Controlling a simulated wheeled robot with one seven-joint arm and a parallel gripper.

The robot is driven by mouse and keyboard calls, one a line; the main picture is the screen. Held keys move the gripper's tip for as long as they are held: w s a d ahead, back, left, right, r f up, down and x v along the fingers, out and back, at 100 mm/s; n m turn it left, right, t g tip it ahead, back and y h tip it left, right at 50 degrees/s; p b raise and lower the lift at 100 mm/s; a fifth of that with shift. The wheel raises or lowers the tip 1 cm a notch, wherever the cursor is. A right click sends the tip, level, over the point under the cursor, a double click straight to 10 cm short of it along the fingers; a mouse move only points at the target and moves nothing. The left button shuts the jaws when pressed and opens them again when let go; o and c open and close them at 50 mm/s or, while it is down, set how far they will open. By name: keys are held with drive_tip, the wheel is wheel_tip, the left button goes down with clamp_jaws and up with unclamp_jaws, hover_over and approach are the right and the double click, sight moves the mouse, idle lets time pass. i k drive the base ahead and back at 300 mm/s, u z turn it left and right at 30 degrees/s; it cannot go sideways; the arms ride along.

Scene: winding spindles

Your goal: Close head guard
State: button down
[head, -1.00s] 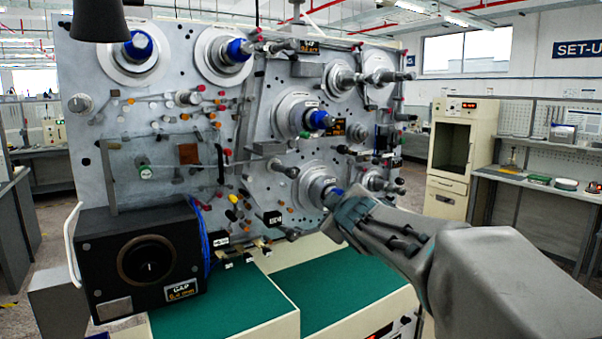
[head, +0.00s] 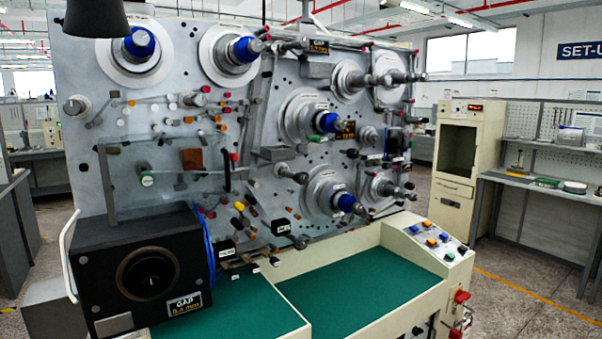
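A grey frame edge (head: 108,183), perhaps part of the head guard, stands upright at the lower left of the winding machine's grey face plate (head: 80,145), above the black box. A thin bar runs right from its top. A dark upright bar (head: 226,172) stands to its right. Between them are a brown block (head: 192,159) and a green-tipped knob (head: 147,179). I cannot tell whether a clear panel spans this space, or whether the guard is open or shut.
The black box (head: 100,260) with a round opening stands in front at lower left. Green worktops (head: 360,285) lie below the plate. A button panel (head: 440,243) is at their right end. Several spindles stick out of the plate. Floor at right is clear.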

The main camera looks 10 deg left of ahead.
sight(103, 159)
drive_tip(key=z, duration=0.45)
drive_tip(key=i, duration=0.35)
drive_tip(key=u, duration=1.3)
